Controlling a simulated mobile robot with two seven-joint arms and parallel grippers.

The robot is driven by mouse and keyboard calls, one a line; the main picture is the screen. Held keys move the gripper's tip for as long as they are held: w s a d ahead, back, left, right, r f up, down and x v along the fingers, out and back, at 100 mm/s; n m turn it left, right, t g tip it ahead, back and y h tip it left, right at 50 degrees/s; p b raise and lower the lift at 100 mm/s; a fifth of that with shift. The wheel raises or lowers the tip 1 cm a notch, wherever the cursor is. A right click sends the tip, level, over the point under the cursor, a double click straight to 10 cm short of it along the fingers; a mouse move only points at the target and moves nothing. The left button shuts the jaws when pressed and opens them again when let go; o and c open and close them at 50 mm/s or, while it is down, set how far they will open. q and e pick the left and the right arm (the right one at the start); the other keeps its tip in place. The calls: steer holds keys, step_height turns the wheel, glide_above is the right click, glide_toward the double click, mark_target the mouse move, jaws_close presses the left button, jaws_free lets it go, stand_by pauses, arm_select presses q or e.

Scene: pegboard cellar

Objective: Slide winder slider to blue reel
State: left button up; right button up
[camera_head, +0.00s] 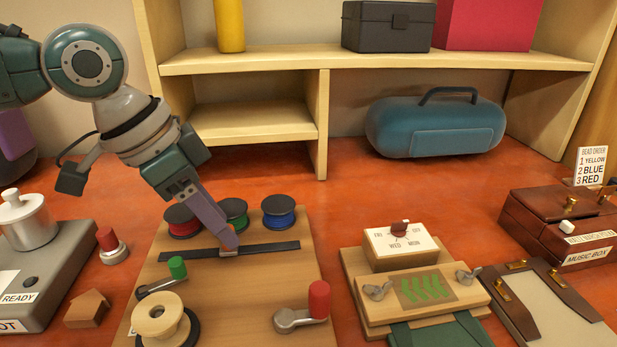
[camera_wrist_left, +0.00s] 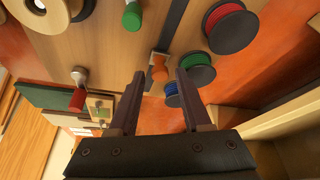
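The winder board (camera_head: 255,285) carries a black rail (camera_head: 275,247), with a red reel (camera_head: 182,221), a green reel (camera_head: 235,211) and a blue reel (camera_head: 279,212) behind it. The winder slider (camera_head: 228,254) sits on the rail, near the green reel and left of the blue one. Its orange knob (camera_wrist_left: 160,68) shows in the wrist view; the gripper mostly hides it in the head view. My left gripper (camera_head: 231,240) is at the slider. Its fingers (camera_wrist_left: 159,80) are spread on either side of the knob, with gaps visible. My right gripper is out of view.
On the board's front are a green-knobbed crank (camera_head: 176,268), a cream spool (camera_head: 160,320) and a red-handled crank (camera_head: 318,300). A dial block (camera_head: 400,250) stands to the right. A shelf (camera_head: 320,100) rises behind. Red tabletop lies clear between the board and shelf.

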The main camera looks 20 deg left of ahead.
arm_select(q)
jaws_close()
steer(key=shift+d, duration=0.1)
stand_by(1.1)
